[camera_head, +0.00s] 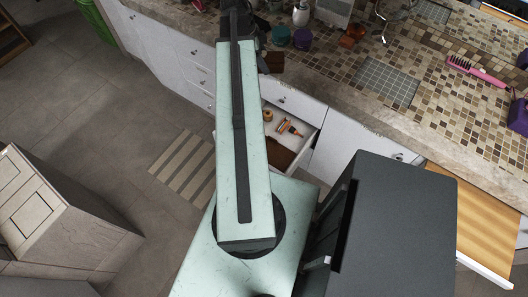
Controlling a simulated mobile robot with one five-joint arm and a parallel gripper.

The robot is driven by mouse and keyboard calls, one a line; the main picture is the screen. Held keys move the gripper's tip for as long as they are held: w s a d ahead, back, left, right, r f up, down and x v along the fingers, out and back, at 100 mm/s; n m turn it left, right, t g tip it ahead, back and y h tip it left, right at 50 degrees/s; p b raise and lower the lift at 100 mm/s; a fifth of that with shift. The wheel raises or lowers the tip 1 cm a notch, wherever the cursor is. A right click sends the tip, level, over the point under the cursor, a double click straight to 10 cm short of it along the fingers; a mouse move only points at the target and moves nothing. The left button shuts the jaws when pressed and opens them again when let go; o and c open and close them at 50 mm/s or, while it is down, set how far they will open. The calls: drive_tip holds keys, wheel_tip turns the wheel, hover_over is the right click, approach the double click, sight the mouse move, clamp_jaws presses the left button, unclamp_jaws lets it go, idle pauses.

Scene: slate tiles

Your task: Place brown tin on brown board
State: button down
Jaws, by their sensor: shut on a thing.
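My gripper (261,58) is at the far end of my arm, over the counter's front edge. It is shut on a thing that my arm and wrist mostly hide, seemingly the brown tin. A dark brown, flat-looking piece (274,62) shows just right of the gripper, at the counter edge. It may be the brown board, but I cannot be sure. Whether it touches the gripper or the held thing is unclear.
Below, an open drawer (312,117) holds small items. A striped rug (184,170) lies on the floor.

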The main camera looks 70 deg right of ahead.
drive_tip(key=a+f+m+b, duration=0.1)
drive_tip(key=a+f+b, duration=0.1)
drive_tip(key=f+b, duration=1.5)
drive_tip(key=a+f+b, duration=0.2)
drive_tip(key=f+b, duration=1.4)
drive_tip(key=f, duration=0.2)
drive_tip(key=a+f+m+y+b, duration=0.1)
drive_tip(key=a+f+b, duration=0.1)
drive_tip(key=f+b, duration=1.5)
drive_tip(key=shift+w+a+f+m+b, duration=0.1)
drive_tip(key=shift+a+f+m+b, duration=0.25)
drive_tip(key=shift+f, duration=0.3)
drive_tip(key=shift+r, duration=0.2)
drive_tip(key=shift+f, duration=0.2)
drive_tip(key=shift+c, duration=2.4)
unclamp_jaws()
